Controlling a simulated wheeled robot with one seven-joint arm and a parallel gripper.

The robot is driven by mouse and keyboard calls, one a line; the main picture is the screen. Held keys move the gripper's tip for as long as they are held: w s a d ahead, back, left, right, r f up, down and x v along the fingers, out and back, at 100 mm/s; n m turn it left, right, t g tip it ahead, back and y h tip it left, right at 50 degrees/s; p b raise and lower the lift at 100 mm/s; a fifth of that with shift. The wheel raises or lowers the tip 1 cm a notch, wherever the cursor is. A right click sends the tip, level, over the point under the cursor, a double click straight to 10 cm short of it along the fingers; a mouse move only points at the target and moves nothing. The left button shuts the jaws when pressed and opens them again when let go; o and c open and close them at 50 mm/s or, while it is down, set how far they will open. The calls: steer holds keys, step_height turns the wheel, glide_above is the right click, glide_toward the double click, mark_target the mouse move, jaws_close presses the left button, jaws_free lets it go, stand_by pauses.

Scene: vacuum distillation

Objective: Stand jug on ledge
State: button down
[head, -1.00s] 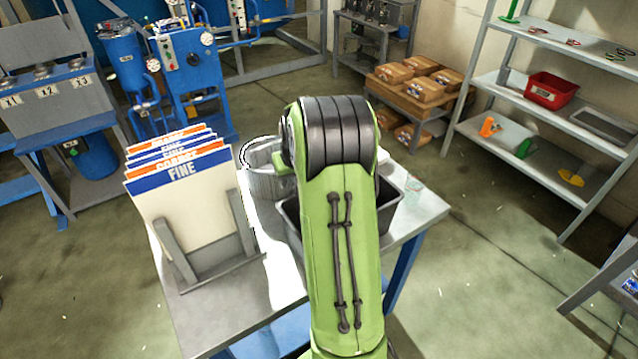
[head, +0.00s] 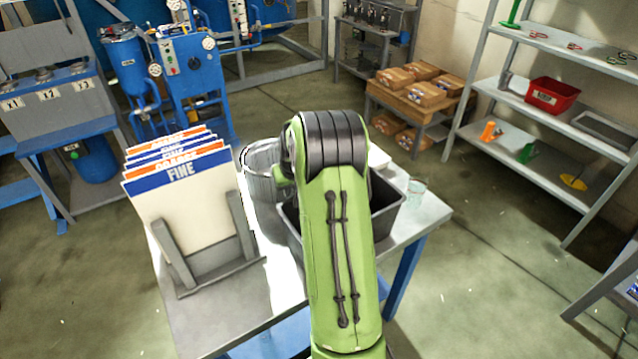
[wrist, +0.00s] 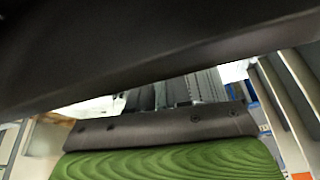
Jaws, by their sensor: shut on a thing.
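In the wrist view my gripper (wrist: 160,128) shows as a dark plate with screws above a green ribbed part. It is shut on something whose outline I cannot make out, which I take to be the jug. A large dark blurred shape fills the top of that view. In the head view my green arm hides most of the gripper. A grey ribbed round vessel (head: 261,178) stands on the table just left of the arm; I cannot tell whether the gripper touches it. I cannot tell which surface is the ledge.
The grey table (head: 205,318) carries a rack of labelled boards (head: 185,205), a dark bin (head: 386,218) partly behind my arm, and a clear glass (head: 416,190). Shelves (head: 545,110) with a red bin (head: 552,95) stand at right. Open floor lies between.

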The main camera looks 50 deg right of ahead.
step_height(320, 180, up, 10)
steer(key=p, duration=0.2)
steer(key=shift+p, duration=0.35)
steer(key=shift+r, duration=0.1)
